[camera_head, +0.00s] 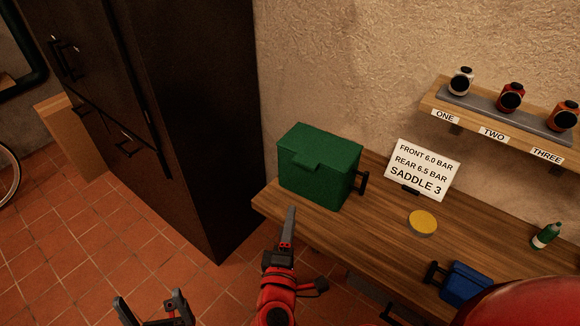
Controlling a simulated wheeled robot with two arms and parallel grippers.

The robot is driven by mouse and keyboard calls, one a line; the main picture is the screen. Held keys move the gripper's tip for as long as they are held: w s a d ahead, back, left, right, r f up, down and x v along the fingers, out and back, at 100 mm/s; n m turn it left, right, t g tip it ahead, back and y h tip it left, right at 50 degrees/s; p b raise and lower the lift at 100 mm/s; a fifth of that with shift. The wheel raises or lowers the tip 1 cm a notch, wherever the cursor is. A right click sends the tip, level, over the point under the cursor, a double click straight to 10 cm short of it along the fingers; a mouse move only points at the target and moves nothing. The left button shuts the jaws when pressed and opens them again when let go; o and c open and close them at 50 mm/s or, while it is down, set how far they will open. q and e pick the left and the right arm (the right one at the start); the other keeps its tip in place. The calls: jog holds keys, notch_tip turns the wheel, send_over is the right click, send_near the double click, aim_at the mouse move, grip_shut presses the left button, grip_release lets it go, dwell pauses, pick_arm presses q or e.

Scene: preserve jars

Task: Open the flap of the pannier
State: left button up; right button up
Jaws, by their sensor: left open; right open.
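The pannier, a green box (315,183), stands on the left end of the wooden workbench. Its flap (320,146) lies shut over the top, with a tab (307,162) hanging over the front. A black handle shows on its right side. My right gripper (289,220), on a red wrist, is in front of and below the pannier, seen nearly edge-on, and looks empty. My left gripper (152,306) is at the bottom edge, its two dark fingers apart with nothing between them, well away from the pannier over the floor.
The workbench (330,222) also holds a white sign (422,169), a yellow disc (422,222), a blue box (466,284) and a green bottle (545,236). A shelf (480,123) with three jars is on the wall. A tall dark cabinet (195,120) stands left of the bench.

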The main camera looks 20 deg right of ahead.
jog(key=b, duration=0.1)
send_near(304, 166)
jog(key=p+x, duration=0.3)
jog(key=x, duration=0.4)
jog(key=shift+w+d, duration=0.15)
jog(key=shift+p+x, duration=0.35)
jog(key=shift+x, duration=0.4)
grip_shut()
dwell(0.7)
